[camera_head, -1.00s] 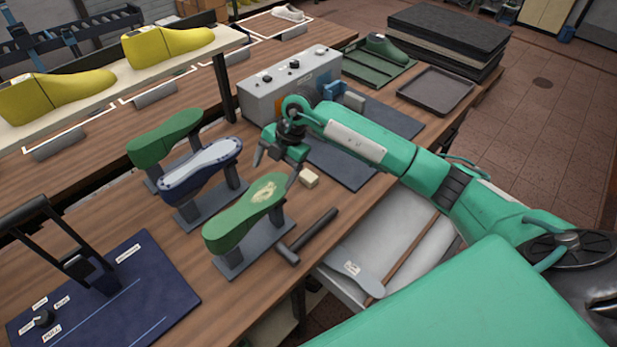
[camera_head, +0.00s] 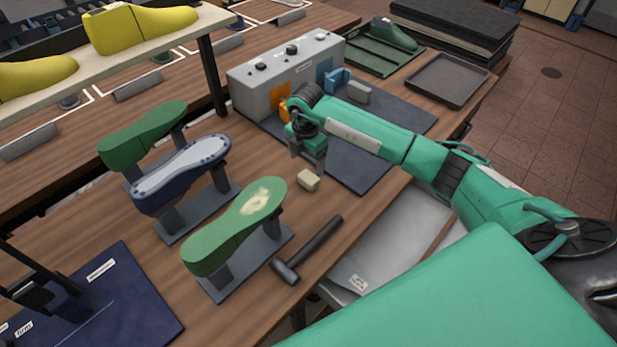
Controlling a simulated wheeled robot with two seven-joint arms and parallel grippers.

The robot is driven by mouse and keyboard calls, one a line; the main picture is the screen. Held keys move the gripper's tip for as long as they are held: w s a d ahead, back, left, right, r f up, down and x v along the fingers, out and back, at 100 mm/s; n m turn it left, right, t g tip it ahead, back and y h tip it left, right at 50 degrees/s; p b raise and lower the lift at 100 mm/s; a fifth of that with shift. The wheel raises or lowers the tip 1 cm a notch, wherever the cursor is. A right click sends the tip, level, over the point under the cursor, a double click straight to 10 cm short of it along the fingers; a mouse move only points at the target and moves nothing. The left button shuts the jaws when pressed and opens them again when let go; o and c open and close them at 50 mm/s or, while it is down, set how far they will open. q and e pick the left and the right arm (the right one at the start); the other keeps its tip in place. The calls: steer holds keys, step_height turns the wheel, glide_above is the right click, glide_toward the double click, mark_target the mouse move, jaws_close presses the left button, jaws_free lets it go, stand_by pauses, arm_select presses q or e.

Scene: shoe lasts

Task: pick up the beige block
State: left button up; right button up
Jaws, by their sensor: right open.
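The beige block (camera_head: 308,180) is small and lies on the wooden table, right of the nearest green shoe last and beside the dark mat. My right gripper (camera_head: 308,168) points down just above and behind the block, with its fingers apart. One finger reaches down close to the block's right side; I cannot tell whether it touches. My right arm comes in from the right. My left gripper is out of view.
A green last (camera_head: 240,228) on a stand and a hammer (camera_head: 306,250) lie near the block. A grey control box (camera_head: 285,75) stands behind my gripper. The dark mat (camera_head: 362,172) has free room.

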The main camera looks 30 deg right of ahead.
mark_target(308, 177)
steer(key=shift+f, duration=0.75)
steer(key=shift+w+f, duration=0.1)
steer(key=shift+f, duration=0.25)
steer(key=shift+d+f+p, duration=0.15)
steer(key=shift+f+p, duration=0.75)
steer(key=f+p, duration=0.1)
steer(key=f, duration=0.2)
steer(key=shift+s+d+f, duration=0.1)
steer(key=shift+s+f, duration=0.1)
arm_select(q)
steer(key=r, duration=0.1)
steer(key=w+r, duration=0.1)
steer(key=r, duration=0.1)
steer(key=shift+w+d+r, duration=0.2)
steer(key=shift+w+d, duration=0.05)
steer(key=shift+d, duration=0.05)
arm_select(e)
steer(key=shift+f, duration=0.25)
steer(key=c, duration=1.1)
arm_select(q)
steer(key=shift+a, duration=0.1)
arm_select(e)
steer(key=shift+r, duration=0.1)
